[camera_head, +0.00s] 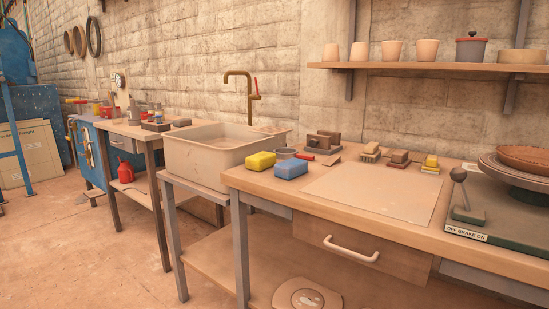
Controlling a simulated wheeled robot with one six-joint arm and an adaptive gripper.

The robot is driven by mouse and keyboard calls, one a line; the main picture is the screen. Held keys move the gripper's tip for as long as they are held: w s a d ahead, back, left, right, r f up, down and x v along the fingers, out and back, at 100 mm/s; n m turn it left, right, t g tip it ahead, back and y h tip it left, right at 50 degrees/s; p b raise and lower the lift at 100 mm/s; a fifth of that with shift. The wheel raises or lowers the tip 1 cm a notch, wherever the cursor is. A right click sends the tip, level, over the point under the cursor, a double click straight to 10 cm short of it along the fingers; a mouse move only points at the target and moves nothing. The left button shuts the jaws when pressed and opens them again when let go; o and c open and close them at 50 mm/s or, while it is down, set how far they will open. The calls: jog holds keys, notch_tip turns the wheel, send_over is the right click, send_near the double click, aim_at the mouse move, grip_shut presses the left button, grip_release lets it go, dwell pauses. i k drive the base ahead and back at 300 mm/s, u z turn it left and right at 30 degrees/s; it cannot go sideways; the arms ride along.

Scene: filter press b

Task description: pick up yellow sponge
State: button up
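The yellow sponge (261,160) lies on the wooden workbench (236,180) near its left end, just right of the sink. A blue sponge (291,169) lies right beside it, to the front right. My gripper is not in view.
The sink (205,152) with a brass tap (250,95) stands left of the bench. A small grey bowl (284,154) is behind the sponges. A pale board (375,192) lies bare to their right, before a turntable (515,170). A shelf (430,67) hangs above.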

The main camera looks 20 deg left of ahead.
aim_at(263, 160)
jog(key=u, duration=0.3)
jog(key=i, duration=0.65)
jog(key=u, duration=0.6)
